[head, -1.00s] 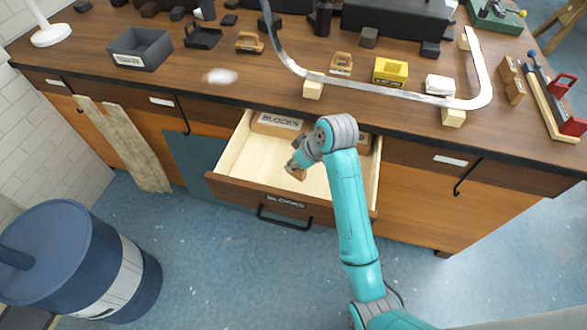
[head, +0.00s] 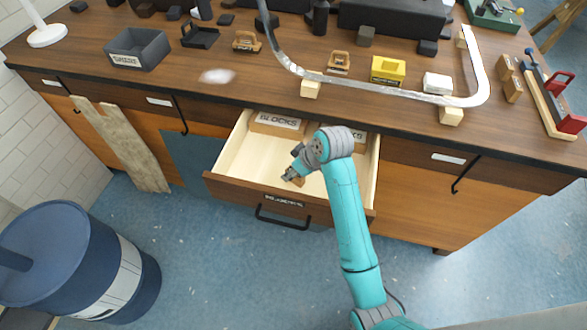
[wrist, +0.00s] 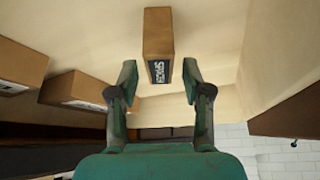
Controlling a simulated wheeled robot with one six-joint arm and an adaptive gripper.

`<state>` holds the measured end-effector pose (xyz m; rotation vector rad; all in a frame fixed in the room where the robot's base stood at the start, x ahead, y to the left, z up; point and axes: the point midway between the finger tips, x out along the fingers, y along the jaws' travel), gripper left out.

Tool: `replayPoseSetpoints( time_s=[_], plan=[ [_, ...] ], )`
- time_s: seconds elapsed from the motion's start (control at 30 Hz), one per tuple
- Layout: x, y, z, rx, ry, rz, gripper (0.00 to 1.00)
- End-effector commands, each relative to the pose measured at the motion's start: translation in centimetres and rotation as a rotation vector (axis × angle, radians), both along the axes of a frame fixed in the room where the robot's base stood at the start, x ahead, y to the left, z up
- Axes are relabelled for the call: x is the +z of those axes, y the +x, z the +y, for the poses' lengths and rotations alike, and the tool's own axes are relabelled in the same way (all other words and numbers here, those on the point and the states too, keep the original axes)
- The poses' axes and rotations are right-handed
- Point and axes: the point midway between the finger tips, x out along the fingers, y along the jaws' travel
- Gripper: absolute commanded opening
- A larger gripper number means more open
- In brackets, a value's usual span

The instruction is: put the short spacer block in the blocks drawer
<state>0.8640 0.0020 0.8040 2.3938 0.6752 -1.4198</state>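The blocks drawer (head: 232,160) is pulled open under the bench, with a black handle and a label on its front. The short spacer block (wrist: 158,40), brown with a dark label on its near end, shows in the wrist view against the pale drawer floor. In the head view a small brown part of it (head: 299,181) shows beside my gripper, inside the drawer. My gripper (head: 291,177) reaches down into the drawer. In the wrist view my gripper (wrist: 160,76) has its fingers spread, one each side of the block, with gaps between.
A labelled brown block (head: 276,125) lies at the drawer's back left, another (head: 360,138) at its back right. The bench top (head: 190,90) holds trays, a yellow box (head: 388,70) and a curved metal strip (head: 400,93). A blue barrel (head: 70,262) stands at left.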

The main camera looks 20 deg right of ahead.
Motion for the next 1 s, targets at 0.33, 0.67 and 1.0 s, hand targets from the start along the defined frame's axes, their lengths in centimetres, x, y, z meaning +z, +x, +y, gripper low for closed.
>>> replayPoseSetpoints(
  time_s=[0.33,0.67,1.0],
  plan=[
    [2.0,-0.7,-0.6,-0.001,-0.001,-0.004,0.49],
    [7.7,-3.4,-2.2,-0.002,0.0,-0.004,0.49],
    [10.6,-4.8,-3.0,-0.001,0.001,-0.004,0.49]
  ],
)
